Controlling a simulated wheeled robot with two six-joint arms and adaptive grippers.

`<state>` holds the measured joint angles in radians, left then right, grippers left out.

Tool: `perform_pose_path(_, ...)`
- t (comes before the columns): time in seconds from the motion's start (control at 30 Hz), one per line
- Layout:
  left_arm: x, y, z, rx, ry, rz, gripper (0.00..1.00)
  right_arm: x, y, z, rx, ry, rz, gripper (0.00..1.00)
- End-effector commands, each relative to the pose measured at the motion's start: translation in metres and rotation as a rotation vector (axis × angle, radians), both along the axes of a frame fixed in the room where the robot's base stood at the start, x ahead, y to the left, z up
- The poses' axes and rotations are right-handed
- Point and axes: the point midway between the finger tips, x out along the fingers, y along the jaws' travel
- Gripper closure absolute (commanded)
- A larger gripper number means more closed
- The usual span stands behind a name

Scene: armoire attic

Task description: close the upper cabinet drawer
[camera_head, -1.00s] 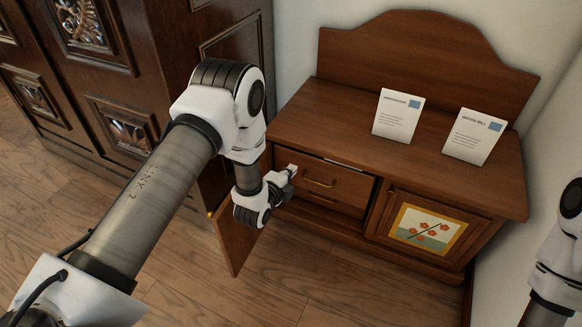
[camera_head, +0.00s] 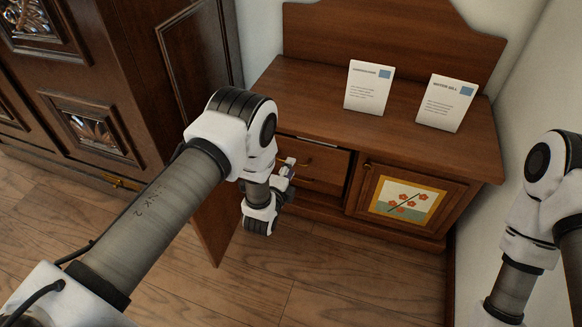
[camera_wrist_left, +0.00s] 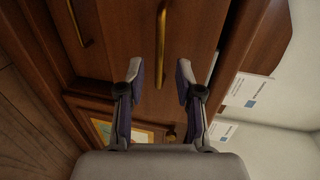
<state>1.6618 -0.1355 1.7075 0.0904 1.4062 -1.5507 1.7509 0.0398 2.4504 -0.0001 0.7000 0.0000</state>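The upper drawer (camera_head: 329,161) of the wooden cabinet (camera_head: 400,142) stands slightly out, with a narrow pale strip showing along its top edge. In the left wrist view its front (camera_wrist_left: 200,25) carries a long brass handle (camera_wrist_left: 161,45). My left gripper (camera_head: 288,168) is in front of the drawers, near the handle side, and hides part of them. In the left wrist view my left gripper (camera_wrist_left: 158,72) has its fingers spread, with the handle ahead between them and nothing held. Contact with the drawer cannot be told. My right gripper is out of view.
An open wooden door panel (camera_head: 213,218) hangs left of my left gripper. A dark carved armoire (camera_head: 110,90) fills the left. Two cards, one left (camera_head: 369,88) and one right (camera_head: 446,103), stand on the cabinet top. A closed painted door (camera_head: 408,203) is right of the drawers.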

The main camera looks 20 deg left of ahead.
Motion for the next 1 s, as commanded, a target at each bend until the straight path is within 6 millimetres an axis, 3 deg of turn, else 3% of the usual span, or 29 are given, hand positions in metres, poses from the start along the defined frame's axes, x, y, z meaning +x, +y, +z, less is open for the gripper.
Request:
perform_pose_path(0.03, 0.01, 0.0, -0.006, -0.001, -0.004, 0.001, 0.65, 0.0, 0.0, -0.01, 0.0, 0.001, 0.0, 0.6)
perform_pose_path(0.2, 0.034, -0.001, -0.009, -0.001, -0.003, 0.001, 0.65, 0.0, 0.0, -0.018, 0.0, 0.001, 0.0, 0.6)
perform_pose_path(0.47, 0.038, -0.001, -0.008, 0.0, 0.001, 0.0, 0.65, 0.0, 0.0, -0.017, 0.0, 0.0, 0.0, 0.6)
perform_pose_path(0.6, 0.038, -0.001, -0.008, 0.0, 0.001, 0.0, 1.0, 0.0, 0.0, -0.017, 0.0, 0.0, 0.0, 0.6)
perform_pose_path(0.87, 0.039, -0.001, -0.009, 0.0, 0.0, 0.0, 1.0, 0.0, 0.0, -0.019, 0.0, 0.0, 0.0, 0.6)
perform_pose_path(1.0, 0.051, -0.001, -0.011, 0.0, -0.002, 0.0, 1.0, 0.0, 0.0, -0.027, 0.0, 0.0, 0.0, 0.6)
